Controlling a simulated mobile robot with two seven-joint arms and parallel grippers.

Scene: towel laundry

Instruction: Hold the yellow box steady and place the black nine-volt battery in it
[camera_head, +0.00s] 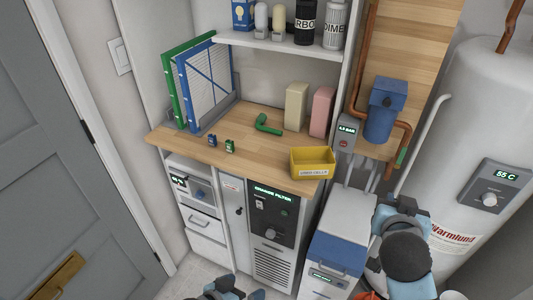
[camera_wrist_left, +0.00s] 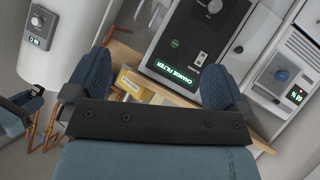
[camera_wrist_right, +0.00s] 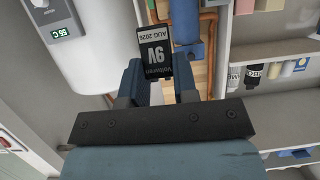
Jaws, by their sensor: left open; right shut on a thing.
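The yellow box (camera_head: 298,168) with a white label stands at the front right edge of the wooden counter. A small part of it shows between the fingers in the left wrist view (camera_wrist_left: 127,82). My left gripper (camera_head: 238,290) is open and empty, low in front of the cabinets and apart from the box. My right gripper (camera_wrist_right: 158,82) is shut on the black nine-volt battery (camera_wrist_right: 154,55), marked 9V. In the head view my right arm is at the lower right, away from the box; the battery cannot be made out there. The box's inside is only partly visible.
On the counter (camera_head: 180,142) are a small blue item (camera_head: 212,140), a small green item (camera_head: 230,146), a bent green pipe (camera_head: 267,125) and upright cream (camera_head: 296,104) and pink (camera_head: 321,111) blocks. Copper pipes and a blue filter (camera_head: 383,113) are right of the box.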

